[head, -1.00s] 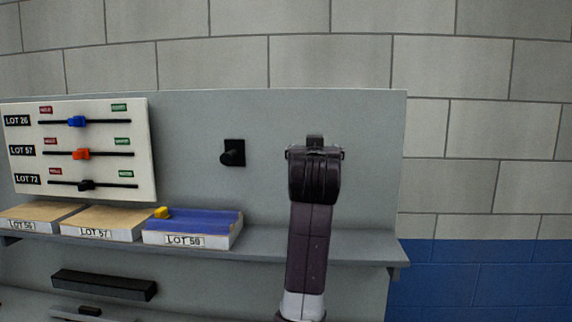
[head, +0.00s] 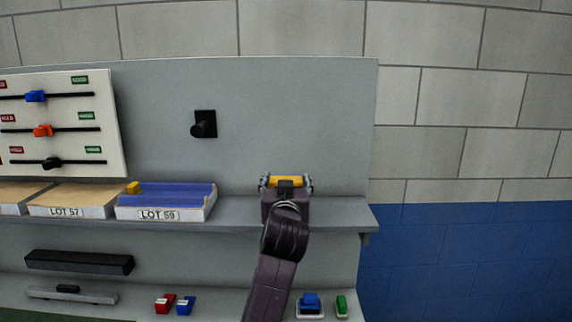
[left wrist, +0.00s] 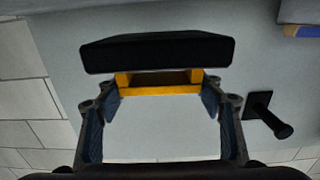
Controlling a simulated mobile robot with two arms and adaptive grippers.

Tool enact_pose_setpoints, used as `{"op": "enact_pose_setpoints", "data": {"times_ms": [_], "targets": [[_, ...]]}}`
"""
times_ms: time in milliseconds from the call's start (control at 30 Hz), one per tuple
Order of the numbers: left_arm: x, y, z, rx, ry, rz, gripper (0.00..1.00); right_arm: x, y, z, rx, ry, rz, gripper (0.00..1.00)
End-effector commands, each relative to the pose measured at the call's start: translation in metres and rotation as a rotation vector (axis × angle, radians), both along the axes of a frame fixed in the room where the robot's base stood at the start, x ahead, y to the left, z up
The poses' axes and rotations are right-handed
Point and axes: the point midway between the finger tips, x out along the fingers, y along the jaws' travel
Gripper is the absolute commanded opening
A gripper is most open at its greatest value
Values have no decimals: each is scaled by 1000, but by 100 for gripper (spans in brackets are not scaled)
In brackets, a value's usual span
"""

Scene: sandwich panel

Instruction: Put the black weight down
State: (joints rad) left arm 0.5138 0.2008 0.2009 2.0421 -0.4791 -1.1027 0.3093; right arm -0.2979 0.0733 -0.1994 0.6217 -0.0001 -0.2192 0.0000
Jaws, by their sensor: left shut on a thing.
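My left gripper (head: 286,183) is at the upper shelf (head: 340,212), near its right end, in the head view. It is shut on the yellow handle of the black weight. In the head view only the yellow handle (head: 286,181) shows between the fingers; the black body is hidden behind my gripper. In the left wrist view the weight (left wrist: 157,52) is a wide black block, with its yellow handle (left wrist: 160,90) between the two fingers (left wrist: 160,105). A grey strip of shelf shows past the block there, apart from it in the picture. My right gripper is not in view.
A blue tray labelled LOT 59 (head: 165,214) stands left of my gripper, with bare shelf between. A black peg (head: 204,124) sticks out of the back panel (head: 290,110). Red, blue and green items (head: 310,305) lie on the lower surface. The upper shelf ends at the right.

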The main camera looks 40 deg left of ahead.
Motion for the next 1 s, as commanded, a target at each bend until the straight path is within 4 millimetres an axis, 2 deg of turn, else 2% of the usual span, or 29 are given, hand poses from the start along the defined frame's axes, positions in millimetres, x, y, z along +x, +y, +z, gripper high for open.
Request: {"op": "enact_pose_setpoints", "data": {"times_ms": [33, 167, 500, 800, 833, 1000], "targets": [[-1, 0, 4, 8, -13, 0, 4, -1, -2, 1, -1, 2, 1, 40], [-1, 0, -1, 8, -14, 0, 4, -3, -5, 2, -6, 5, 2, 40], [-1, 0, -35, 10, -11, 0, 4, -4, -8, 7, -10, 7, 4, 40], [-1, 0, -37, 8, -14, 0, 4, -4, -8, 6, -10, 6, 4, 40], [0, 0, -45, 0, 0, 0, 63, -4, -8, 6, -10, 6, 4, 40], [0, 0, -44, 1, -1, 0, 79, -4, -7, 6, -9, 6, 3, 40]]}}
